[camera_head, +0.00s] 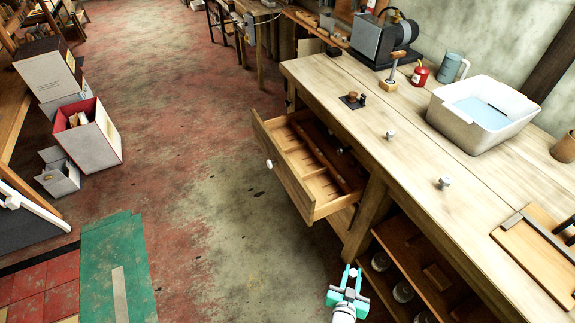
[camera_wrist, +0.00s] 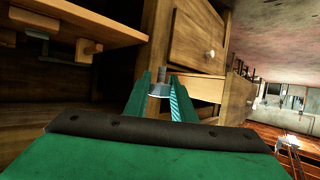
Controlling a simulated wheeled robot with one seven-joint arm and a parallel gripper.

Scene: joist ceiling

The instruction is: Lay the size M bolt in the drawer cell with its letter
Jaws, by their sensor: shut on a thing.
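My gripper (camera_head: 349,277) is low in front of the workbench, at the bottom of the head view. It is shut on a grey metal bolt (camera_wrist: 160,83), which shows between the teal fingers in the wrist view. The letter on this bolt cannot be read. The wooden drawer (camera_head: 285,180) stands pulled out from under the bench, up and left of my gripper and apart from it. Dividers split it into cells; their letters are too small to read. Two more bolts stand apart on the bench top, one farther back (camera_head: 391,134) and one nearer (camera_head: 445,182).
The bench top (camera_head: 400,165) carries a white basin (camera_head: 480,110), a red can (camera_head: 419,74), a dark machine (camera_head: 375,42) and a wooden board (camera_head: 545,250). An open shelf (camera_head: 420,265) with jars lies under the bench beside my gripper.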

